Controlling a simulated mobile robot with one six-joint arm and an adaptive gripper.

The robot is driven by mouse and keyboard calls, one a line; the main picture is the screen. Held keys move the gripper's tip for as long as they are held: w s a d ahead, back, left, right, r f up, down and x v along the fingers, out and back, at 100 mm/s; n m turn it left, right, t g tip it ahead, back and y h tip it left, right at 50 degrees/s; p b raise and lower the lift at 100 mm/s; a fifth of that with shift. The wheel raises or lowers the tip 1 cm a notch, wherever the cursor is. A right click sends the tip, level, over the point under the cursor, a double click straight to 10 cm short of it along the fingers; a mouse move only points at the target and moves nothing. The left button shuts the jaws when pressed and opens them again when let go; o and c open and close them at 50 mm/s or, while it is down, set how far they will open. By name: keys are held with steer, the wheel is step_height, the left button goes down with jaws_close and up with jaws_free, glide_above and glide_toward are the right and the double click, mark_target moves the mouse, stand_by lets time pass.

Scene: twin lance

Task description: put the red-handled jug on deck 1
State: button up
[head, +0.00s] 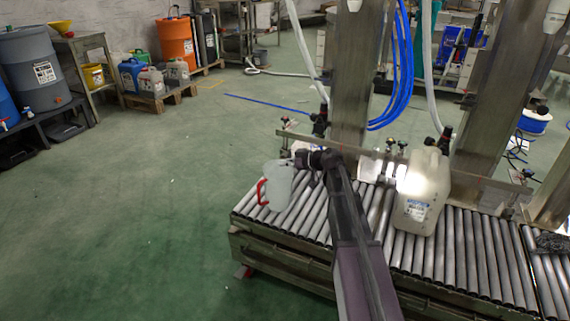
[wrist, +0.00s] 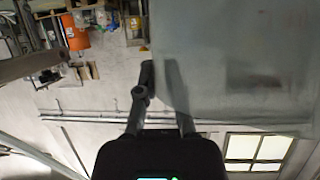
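The red-handled jug (head: 279,188) is a pale translucent pitcher at the left end of the roller conveyor, with its red handle on its left side. My gripper (head: 307,159) is beside the jug's upper right side and hides a little of its rim. In the wrist view a large grey surface (wrist: 235,60), apparently the jug's wall very close, fills the upper right. My gripper's two fingers (wrist: 159,75) show there with a narrow gap between them and nothing clearly held. One finger lies along the surface's edge, the other overlaps it; contact is unclear. No deck label is readable.
A white jerrycan (head: 424,195) with a label stands on the roller conveyor (head: 485,260), right of my arm. Metal columns, hoses and a low rail (head: 380,160) stand behind the rollers. The green floor at left is mostly clear; drums and canisters line the far wall.

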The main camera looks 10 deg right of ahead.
steer(key=shift+o, duration=1.3)
steer(key=shift+r, duration=0.15)
steer(key=p+v, duration=0.5)
steer(key=v, duration=0.7)
steer(key=shift+s+a, duration=0.1)
steer(key=s+a+f+m+g+h, duration=0.4)
steer(key=s+a+f+g, duration=0.3)
steer(key=s, duration=0.5)
steer(key=s+f+m+g+h, duration=0.1)
steer(key=s+f+m+h, duration=0.1)
steer(key=s, duration=0.4)
steer(key=s+a+f+m+h, duration=0.1)
steer(key=s+f+m+h, duration=0.1)
steer(key=s, duration=0.4)
steer(key=shift+s+a+f+m+g+h, duration=0.2)
steer(key=shift+s+a+m+g+h, duration=0.15)
steer(key=shift+m+h, duration=0.55)
